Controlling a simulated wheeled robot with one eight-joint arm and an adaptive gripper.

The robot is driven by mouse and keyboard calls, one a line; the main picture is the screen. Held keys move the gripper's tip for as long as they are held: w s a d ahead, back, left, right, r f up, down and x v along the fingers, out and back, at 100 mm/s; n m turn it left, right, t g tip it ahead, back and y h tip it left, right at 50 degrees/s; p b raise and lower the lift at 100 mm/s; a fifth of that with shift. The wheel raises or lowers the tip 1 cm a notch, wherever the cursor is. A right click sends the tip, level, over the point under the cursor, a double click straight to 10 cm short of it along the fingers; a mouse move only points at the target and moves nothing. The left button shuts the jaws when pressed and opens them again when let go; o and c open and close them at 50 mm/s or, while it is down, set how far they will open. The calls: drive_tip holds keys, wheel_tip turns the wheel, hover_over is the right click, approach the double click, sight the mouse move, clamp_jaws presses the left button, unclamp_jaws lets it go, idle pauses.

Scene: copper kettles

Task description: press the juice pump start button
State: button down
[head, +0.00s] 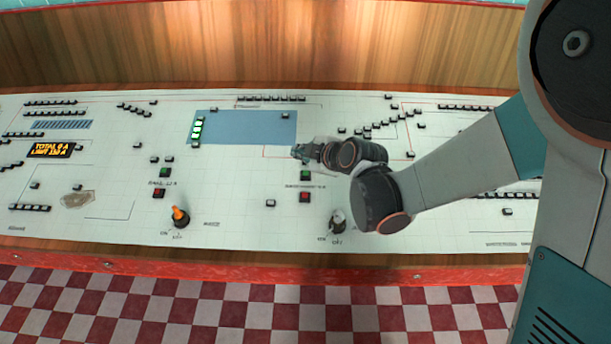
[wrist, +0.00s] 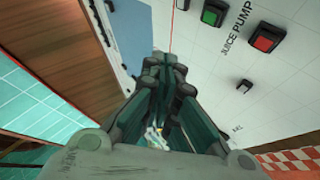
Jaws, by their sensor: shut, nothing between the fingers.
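The green button (head: 305,175) and red button (head: 305,197) stand one above the other on the white panel, right of its middle in the head view. In the wrist view, the green button (wrist: 213,13) and red button (wrist: 264,39) sit at the upper right beside printing that reads "JUICE PUMP". My gripper (head: 298,152) is just beyond the green button in the head view. In the wrist view, my gripper (wrist: 163,66) is shut and empty, with its fingertips apart from both buttons in the picture. The gap between fingertips and panel is hard to judge.
Another green button (head: 165,173) and red button (head: 159,194) sit on the left. An orange-topped knob (head: 180,215) and a grey knob (head: 338,220) rise near the front edge. A blue rectangle (head: 248,128) lies left of my gripper. A wooden wall (head: 250,45) stands behind the panel.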

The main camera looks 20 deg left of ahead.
drive_tip(key=f+b, duration=0.2)
drive_tip(key=f, duration=0.1)
drive_tip(key=w+f+b, duration=0.1)
drive_tip(key=f+b, duration=0.1)
drive_tip(key=f, duration=0.1)
drive_tip(key=shift+w+a+f+b, duration=0.15)
drive_tip(key=shift+f+b, duration=0.15)
drive_tip(key=shift+f, duration=0.05)
drive_tip(key=shift+f, duration=0.1)
idle(1.0)
drive_tip(key=shift+w+f+b, duration=0.1)
drive_tip(key=shift+f+b, duration=0.15)
drive_tip(key=shift+b, duration=0.15)
drive_tip(key=shift+f+b, duration=0.35)
idle(0.5)
drive_tip(key=shift+r, duration=0.1)
drive_tip(key=shift+r+p, duration=0.45)
drive_tip(key=shift+r, duration=0.25)
drive_tip(key=shift+s+r+p, duration=0.2)
drive_tip(key=shift+r+p, duration=0.35)
drive_tip(key=shift+r, duration=0.25)
drive_tip(key=shift+s+r+p, duration=0.2)
drive_tip(key=shift+r+p, duration=0.3)
drive_tip(key=shift+r, duration=0.35)
drive_tip(key=shift+s+r+p, duration=0.2)
drive_tip(key=shift+r+p, duration=0.35)
drive_tip(key=shift+r, duration=0.25)
